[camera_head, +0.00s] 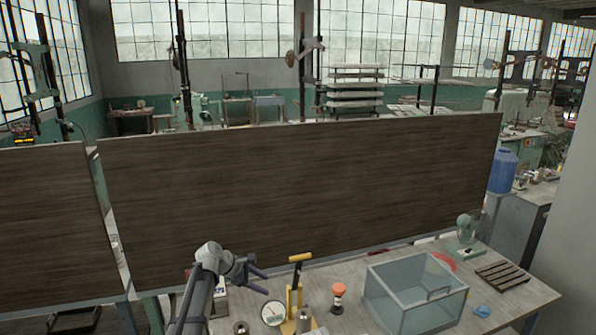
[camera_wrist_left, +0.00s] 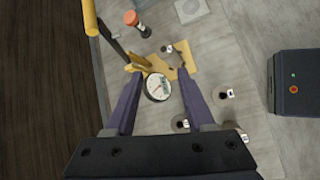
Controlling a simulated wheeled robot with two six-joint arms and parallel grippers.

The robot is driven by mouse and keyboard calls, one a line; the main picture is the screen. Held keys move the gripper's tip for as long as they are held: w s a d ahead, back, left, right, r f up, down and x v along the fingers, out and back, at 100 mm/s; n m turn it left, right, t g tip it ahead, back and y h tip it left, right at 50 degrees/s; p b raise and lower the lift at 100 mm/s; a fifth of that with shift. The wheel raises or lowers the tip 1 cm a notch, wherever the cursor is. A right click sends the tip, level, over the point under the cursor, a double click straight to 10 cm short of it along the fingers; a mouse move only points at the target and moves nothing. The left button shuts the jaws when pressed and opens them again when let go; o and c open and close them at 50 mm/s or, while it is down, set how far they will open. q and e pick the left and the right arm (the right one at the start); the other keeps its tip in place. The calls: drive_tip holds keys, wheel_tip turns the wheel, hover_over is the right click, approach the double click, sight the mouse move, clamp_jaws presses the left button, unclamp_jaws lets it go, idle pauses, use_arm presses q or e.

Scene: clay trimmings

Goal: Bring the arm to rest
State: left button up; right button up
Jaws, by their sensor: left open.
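My left gripper (camera_head: 266,282) is in the head view, above the left part of the grey workbench (camera_head: 365,264). Its dark purple fingers are apart with nothing seen between them. In the left wrist view the open left gripper (camera_wrist_left: 161,72) points down at the bench, over a round white dial (camera_wrist_left: 158,87) and the base of a yellow-handled stand. The fingers look apart from these things, though the height is hard to tell. My right gripper is in neither view.
The yellow-handled stand (camera_head: 297,274) rises just right of the gripper. An orange-topped tool (camera_head: 338,292), a clear bin (camera_head: 390,312), a slatted rack (camera_head: 502,275) and a blue cloth (camera_head: 482,311) lie farther right. A dark wooden panel (camera_head: 300,190) stands behind the bench. A dark box (camera_wrist_left: 297,65) shows in the wrist view.

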use_arm(q)
drive_tip(key=s+d+f+m+g+y+b, duration=0.2)
drive_tip(key=s+d+f+m+b, duration=0.3)
drive_tip(key=s+f, duration=0.45)
drive_tip(key=s+d+f+m+g+y+b, duration=0.15)
drive_tip(key=s+f+m+b, duration=0.45)
drive_tip(key=s, duration=0.6)
drive_tip(key=s+f+m+y+b, duration=0.2)
drive_tip(key=s+f+m, duration=0.1)
drive_tip(key=s+m, duration=0.2)
drive_tip(key=s+a+f+m+y+b, duration=0.1)
drive_tip(key=s+f+m+y+b, duration=0.2)
drive_tip(key=s, duration=0.7)
drive_tip(key=f+m+g, duration=0.1)
drive_tip(key=m, duration=0.1)
drive_tip(key=shift+s+m+b, duration=0.15)
drive_tip(key=shift+m+b, duration=0.2)
drive_tip(key=shift+m, duration=0.05)
